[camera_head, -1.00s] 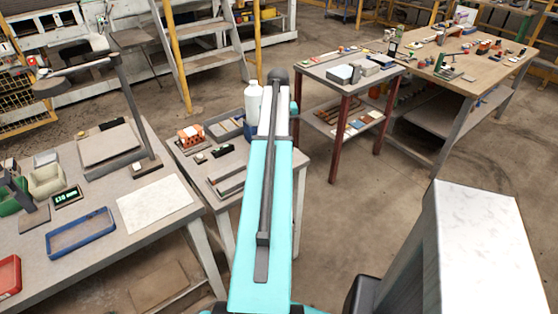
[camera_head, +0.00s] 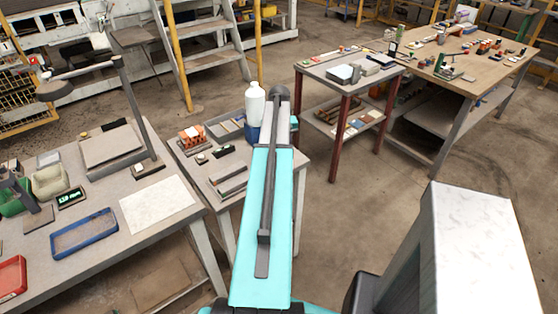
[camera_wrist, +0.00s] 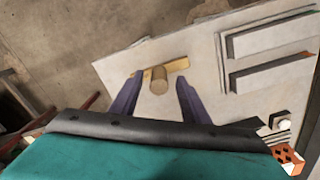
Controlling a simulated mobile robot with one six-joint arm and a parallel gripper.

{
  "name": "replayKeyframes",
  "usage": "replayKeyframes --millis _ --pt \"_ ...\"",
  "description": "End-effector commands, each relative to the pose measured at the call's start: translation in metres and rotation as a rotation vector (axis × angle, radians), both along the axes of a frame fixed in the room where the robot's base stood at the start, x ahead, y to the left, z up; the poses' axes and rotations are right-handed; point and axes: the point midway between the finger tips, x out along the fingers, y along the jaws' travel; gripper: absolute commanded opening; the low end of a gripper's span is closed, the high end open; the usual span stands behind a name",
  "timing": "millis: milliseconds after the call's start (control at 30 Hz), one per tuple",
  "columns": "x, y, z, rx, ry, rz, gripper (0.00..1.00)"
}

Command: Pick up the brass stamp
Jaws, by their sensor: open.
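The brass stamp (camera_wrist: 160,78) shows in the wrist view as a short round stub with a flat brass bar beside it, on the light grey tabletop. My gripper (camera_wrist: 158,84) is open. Its two dark fingers stand left and right of the stub in the picture, with a gap to each. I cannot tell how far the fingertips are above the table. In the head view my arm hides the stamp and the gripper.
Two long grey bars (camera_wrist: 270,55) lie to the right of the stamp. An orange hollow brick (camera_head: 191,136) and a white bottle (camera_head: 255,104) stand on the same small table. A larger table (camera_head: 100,265) is at the left. Open floor (camera_head: 365,200) lies right.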

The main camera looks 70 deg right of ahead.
Motion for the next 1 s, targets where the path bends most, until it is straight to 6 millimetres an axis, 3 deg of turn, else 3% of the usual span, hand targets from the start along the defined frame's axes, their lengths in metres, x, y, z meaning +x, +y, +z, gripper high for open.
replayKeyframes --millis 600,867,1000 --pt "-0.0008 -0.0005 -0.0022 -0.001 -0.001 -0.001 0.42" --pt "-0.001 -0.0005 -0.0022 -0.001 -0.001 -0.002 0.0" --pt "-0.001 -0.0006 -0.0019 -0.001 -0.001 -0.002 0.0"
